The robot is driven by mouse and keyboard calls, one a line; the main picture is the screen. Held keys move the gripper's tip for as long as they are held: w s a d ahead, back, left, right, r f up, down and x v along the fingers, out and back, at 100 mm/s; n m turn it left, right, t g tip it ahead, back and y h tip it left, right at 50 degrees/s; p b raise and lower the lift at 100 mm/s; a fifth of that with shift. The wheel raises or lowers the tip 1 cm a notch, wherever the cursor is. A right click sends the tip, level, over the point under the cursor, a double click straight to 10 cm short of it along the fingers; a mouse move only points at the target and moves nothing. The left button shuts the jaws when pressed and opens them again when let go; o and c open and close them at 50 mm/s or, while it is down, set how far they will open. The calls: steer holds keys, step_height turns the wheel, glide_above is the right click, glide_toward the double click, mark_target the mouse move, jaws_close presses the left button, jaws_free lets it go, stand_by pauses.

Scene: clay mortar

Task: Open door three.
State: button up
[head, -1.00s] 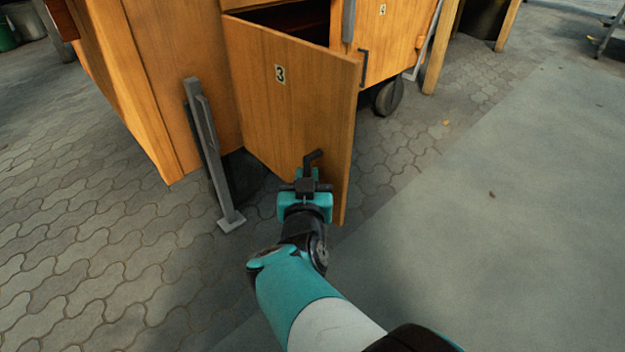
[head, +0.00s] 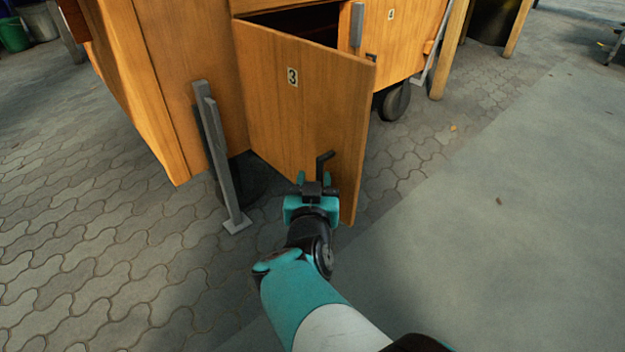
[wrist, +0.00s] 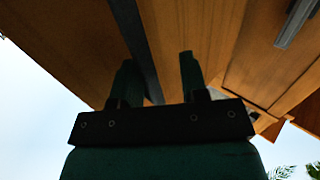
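Door three (head: 300,105) is a wooden panel with a "3" label, standing partly open, its free edge swung out to the right. A dark gap shows above it. A dark bent handle (head: 322,162) sits low near its free edge. My teal and black gripper (head: 314,178) is at this handle, close to the door's face. In the wrist view my gripper's two fingers (wrist: 160,75) stand apart with wood visible between them. A dark grey bar (wrist: 130,35) runs down beside the left finger; I cannot tell whether they touch.
The wooden cabinet (head: 160,80) stands on wheels (head: 395,101) on grey paving. A grey prop leg (head: 218,155) stands left of the door. Door four (head: 400,40) is at the right. Paving on the right (head: 480,210) is clear.

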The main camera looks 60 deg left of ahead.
steer(key=p+v, duration=0.4)
steer(key=v, duration=0.3)
steer(key=shift+d, duration=0.25)
steer(key=shift+s, duration=0.1)
